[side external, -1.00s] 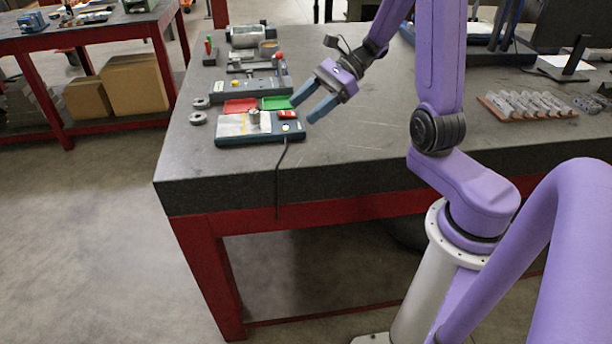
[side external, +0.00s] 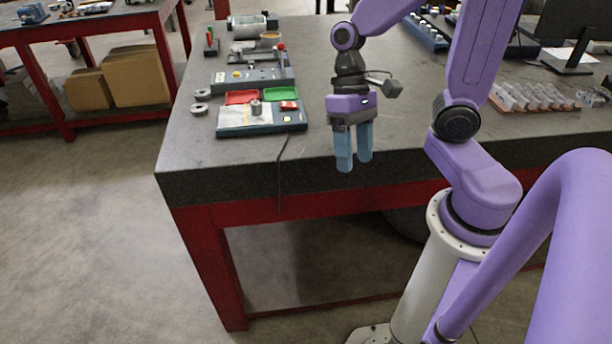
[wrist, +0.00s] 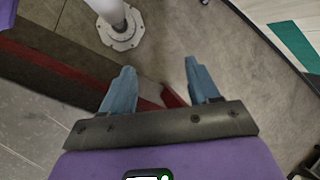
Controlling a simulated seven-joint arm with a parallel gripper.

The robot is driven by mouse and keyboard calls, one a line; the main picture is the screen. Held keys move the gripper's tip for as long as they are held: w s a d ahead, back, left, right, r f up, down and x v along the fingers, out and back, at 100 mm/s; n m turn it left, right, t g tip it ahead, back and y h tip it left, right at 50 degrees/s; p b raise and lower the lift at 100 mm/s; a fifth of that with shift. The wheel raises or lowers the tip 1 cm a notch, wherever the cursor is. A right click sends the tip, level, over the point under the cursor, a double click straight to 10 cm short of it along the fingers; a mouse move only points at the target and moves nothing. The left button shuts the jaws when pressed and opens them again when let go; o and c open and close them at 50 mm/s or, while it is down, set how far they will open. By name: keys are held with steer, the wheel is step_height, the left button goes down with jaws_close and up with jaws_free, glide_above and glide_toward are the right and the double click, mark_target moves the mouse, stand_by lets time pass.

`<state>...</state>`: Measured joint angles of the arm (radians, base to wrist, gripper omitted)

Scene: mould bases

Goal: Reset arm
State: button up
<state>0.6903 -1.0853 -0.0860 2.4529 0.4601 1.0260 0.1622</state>
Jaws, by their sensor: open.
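My gripper (side external: 354,163) hangs with its two blue fingers pointing down, over the front part of the table in the side external view. The fingers are apart with nothing between them. In the wrist view the open fingers (wrist: 160,80) show above the floor and the red table frame. A blue-grey base plate (side external: 262,126) lies to the left of my gripper. It bears a red tray (side external: 241,97), a green tray (side external: 279,94) and a small grey cylinder (side external: 256,108). My gripper is apart from all of these.
Two grey rings (side external: 200,109) lie near the table's left edge. A fixture with a red-knobbed lever (side external: 252,77) stands behind the plate. A brown board with several metal parts (side external: 535,97) lies at the right. The tabletop (side external: 420,125) around my gripper is clear.

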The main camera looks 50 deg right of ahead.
steer(key=s+r+n+t+h, duration=0.1)
steer(key=s+n+t, duration=0.3)
steer(key=n, duration=0.9)
steer(key=s+h, duration=0.1)
steer(key=s, duration=0.2)
steer(key=shift+a+r+h, duration=0.15)
steer(key=shift+h, duration=0.25)
